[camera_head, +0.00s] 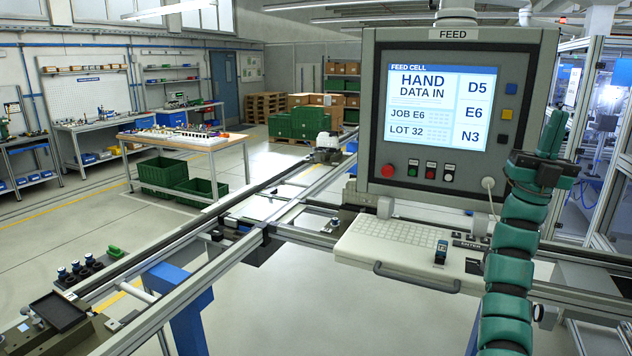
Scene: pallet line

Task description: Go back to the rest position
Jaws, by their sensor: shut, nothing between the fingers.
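My arm rises in green segments at the right side of the view, in front of the feed panel's right edge. My gripper (553,120) is at its top, pointing up, with the green fingers together and nothing held. It is apart from the feed panel (378,130), whose screen (440,107) reads HAND DATA IN, D5, E6, N3, JOB E6 and LOT 32. A white keyboard shelf (375,240) sits below the panel, left of my arm. A small blue-and-dark item (440,252) stands on that shelf.
Conveyor rails (190,285) run diagonally at left. A black tray (60,310) and several dark round pieces (80,268) sit at lower left. A workbench (185,140) with green crates (162,172) stands behind. A framed glass enclosure (600,130) is at right. Open floor lies at left.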

